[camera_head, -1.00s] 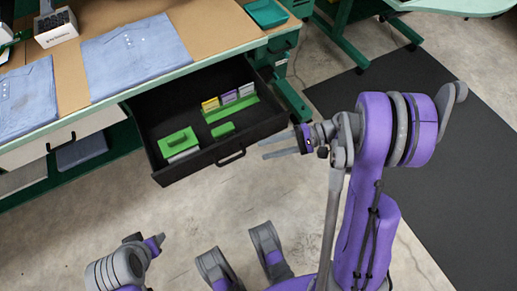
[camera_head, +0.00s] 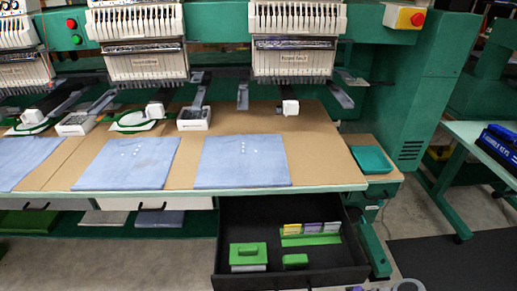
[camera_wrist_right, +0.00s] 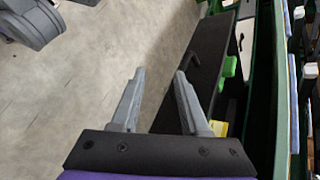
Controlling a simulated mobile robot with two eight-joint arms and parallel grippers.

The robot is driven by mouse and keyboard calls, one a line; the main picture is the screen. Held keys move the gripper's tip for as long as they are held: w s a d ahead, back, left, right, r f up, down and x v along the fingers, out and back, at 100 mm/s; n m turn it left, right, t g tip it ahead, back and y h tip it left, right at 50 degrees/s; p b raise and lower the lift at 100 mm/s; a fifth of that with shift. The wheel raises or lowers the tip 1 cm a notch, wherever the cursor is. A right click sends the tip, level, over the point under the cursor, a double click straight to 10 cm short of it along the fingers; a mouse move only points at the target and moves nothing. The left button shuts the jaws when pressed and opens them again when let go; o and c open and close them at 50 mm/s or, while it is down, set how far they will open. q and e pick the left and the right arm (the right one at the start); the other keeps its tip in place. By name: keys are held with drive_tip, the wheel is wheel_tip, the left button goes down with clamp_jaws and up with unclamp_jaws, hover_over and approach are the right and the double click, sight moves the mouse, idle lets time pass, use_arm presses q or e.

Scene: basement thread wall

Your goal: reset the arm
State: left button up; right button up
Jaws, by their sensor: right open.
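My right gripper (camera_wrist_right: 160,75) is open in the right wrist view, its two grey fingers apart with nothing between them. Bare floor and the edge of the open black drawer (camera_wrist_right: 181,92) lie beyond the fingers. In the head view only a small grey and purple piece of my right arm (camera_head: 408,286) shows at the bottom edge, just right of the drawer. My left gripper is not in the head view.
The open drawer (camera_head: 232,212) holds a green-handled block (camera_head: 248,254), a small green block (camera_head: 295,261) and a green rack of cards (camera_head: 310,240). Floor shows at right.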

drive_tip(key=s+d+r+n+t+h, duration=0.2)
drive_tip(key=s+n+h, duration=0.6)
drive_tip(key=s+h, duration=0.15)
use_arm(q)
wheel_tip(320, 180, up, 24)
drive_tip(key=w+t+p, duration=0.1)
drive_tip(key=p, duration=1.9)
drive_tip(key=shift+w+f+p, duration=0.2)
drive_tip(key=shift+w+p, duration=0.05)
drive_tip(key=shift+p, duration=0.1)
use_arm(e)
wheel_tip(320, 180, up, 23)
drive_tip(key=w, duration=0.2)
drive_tip(key=shift+r+n+t+h, duration=0.15)
drive_tip(key=shift+n+t+h, duration=0.15)
drive_tip(key=shift+t+h, duration=0.15)
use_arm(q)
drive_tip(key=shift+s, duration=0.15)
use_arm(e)
drive_tip(key=shift+s, duration=0.1)
